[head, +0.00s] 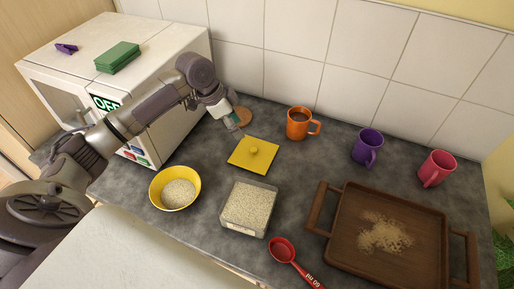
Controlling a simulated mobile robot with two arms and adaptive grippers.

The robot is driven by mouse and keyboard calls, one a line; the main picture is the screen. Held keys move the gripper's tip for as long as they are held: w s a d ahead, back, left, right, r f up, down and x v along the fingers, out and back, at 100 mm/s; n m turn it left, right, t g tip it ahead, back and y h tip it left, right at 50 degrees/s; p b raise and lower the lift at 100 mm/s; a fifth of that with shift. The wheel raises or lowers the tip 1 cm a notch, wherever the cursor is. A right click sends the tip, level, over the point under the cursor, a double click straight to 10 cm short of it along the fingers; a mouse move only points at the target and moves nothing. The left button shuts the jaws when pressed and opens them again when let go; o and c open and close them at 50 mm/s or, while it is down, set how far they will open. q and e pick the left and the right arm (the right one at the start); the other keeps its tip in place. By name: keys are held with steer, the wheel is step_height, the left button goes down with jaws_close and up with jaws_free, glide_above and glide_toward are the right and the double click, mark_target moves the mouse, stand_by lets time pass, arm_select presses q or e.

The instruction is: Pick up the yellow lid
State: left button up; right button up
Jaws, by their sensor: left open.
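My right gripper does not show.
A white appliance (185,50) stands left. A wooden tray (344,236), purple mug (362,151), pink mug (431,174) and red scoop (283,250) are right.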

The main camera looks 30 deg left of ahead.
arm_select(q)
steer(key=p, duration=0.1)
glide_toward(253, 149)
steer(key=shift+x, duration=1.2)
steer(key=shift+p+x, duration=0.35)
steer(key=shift+x, duration=0.6)
steer(key=p+x, duration=0.1)
steer(key=x, duration=0.2)
steer(key=shift+d+f+p, duration=0.2)
steer(key=shift+p, duration=0.15)
steer(key=shift+w+d+f, duration=0.1)
steer(key=shift+w+f, duration=0.05)
steer(key=shift+f, duration=0.45)
steer(key=c, duration=0.7)
jaws_close()
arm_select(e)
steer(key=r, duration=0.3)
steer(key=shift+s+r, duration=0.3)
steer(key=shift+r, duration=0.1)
